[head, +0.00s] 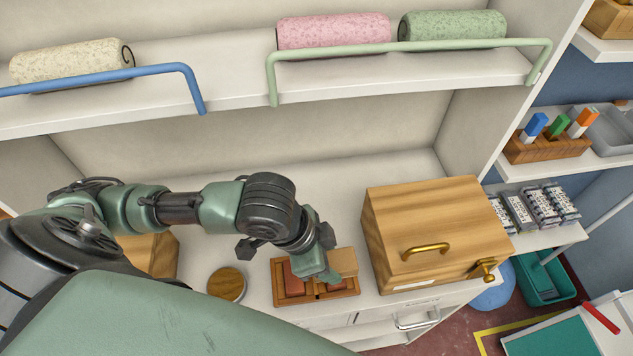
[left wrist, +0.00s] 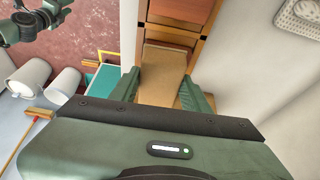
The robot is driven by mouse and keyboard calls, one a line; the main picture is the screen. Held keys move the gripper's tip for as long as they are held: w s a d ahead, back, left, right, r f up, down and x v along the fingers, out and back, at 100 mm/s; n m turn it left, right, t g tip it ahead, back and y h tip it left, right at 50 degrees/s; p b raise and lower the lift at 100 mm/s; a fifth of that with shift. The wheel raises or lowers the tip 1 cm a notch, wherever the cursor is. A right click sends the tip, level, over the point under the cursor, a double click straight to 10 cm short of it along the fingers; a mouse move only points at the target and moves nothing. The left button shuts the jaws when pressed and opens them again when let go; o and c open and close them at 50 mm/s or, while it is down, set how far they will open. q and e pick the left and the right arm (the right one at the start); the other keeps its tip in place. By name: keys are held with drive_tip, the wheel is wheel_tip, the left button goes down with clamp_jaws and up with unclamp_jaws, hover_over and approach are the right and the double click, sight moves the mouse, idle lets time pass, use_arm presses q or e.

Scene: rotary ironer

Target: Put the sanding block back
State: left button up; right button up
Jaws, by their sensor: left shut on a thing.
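My left gripper (head: 332,272) is shut on a tan sanding block (head: 344,262), over the right part of a small wooden tray (head: 313,298). In the left wrist view the block (left wrist: 163,75) sits between the two green fingers (left wrist: 163,92), with wooden tray parts beyond it. The tray has compartments; a reddish block (head: 292,281) lies in the left one and reddish pieces show in the right one. The gripper and block hide part of the tray. I cannot tell whether the block touches the tray.
A wooden box with a brass handle (head: 436,235) stands close to the right of the tray. A round wooden disc (head: 227,284) lies to its left. A shelf with rolled towels (head: 333,34) and rails runs above. The shelf's front edge is close below the tray.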

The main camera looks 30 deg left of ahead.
use_arm(q)
drive_tip(key=shift+a+f+b, duration=0.1)
drive_tip(key=shift+b, duration=0.7)
drive_tip(key=w+a+b, duration=0.1)
drive_tip(key=b, duration=0.3)
drive_tip(key=shift+w+a+b, duration=0.2)
drive_tip(key=shift+b, duration=0.15)
drive_tip(key=r+p, duration=0.1)
drive_tip(key=p, duration=0.2)
hover_over(318, 205)
drive_tip(key=s, duration=0.2)
drive_tip(key=shift+w+a+f, duration=0.2)
drive_tip(key=shift+a+f, duration=0.05)
drive_tip(key=shift+f, duration=0.35)
drive_tip(key=shift+w+a+f, duration=0.2)
drive_tip(key=shift+f, duration=0.95)
wheel_tip(318, 205, down, 3)
drive_tip(key=shift+f+p, duration=0.1)
drive_tip(key=shift+p, duration=0.7)
drive_tip(key=shift+w+a+f, duration=0.15)
drive_tip(key=shift+f, duration=0.2)
drive_tip(key=shift+f, duration=0.1)
